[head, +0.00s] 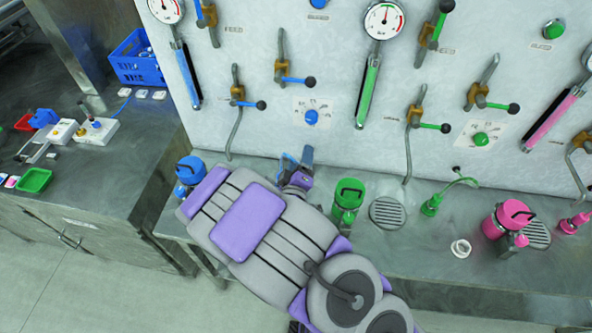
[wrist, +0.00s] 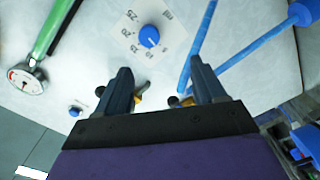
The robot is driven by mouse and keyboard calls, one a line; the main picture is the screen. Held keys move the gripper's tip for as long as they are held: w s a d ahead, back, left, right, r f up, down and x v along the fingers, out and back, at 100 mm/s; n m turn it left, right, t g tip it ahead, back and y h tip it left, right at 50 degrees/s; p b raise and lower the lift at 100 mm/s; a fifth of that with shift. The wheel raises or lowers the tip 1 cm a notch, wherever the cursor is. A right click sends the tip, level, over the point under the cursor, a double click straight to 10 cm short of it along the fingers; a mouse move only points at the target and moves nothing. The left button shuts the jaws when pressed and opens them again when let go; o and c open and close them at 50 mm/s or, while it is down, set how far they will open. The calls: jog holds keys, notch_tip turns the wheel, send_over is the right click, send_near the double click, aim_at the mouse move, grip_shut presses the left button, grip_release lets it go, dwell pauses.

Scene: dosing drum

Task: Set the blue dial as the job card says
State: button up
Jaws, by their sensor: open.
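The blue dial (head: 311,117) is a round knob on a pale plate with numbers around it, on the white wall panel. It also shows in the wrist view (wrist: 149,36), where the plate appears rotated. Its numbers are small there, and I cannot tell for sure where the dial points. My gripper (wrist: 163,80) is open with nothing between its fingers. The dial lies beyond the fingertips, apart from them. In the head view my gripper (head: 297,165) is below the dial, partly hidden by my arm. I cannot make out a job card I can read.
Blue-handled levers (head: 294,80) and a green tube (head: 369,90) flank the dial. A green dial (head: 480,139) is farther right. Blue (head: 189,172), green (head: 348,200) and pink (head: 508,218) vessels stand below the panel. A side bench (head: 100,165) with small items is at left.

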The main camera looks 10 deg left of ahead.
jog(key=shift+s+a+p, duration=0.15)
jog(key=shift+s+p, duration=2.4)
jog(key=shift+p, duration=0.4)
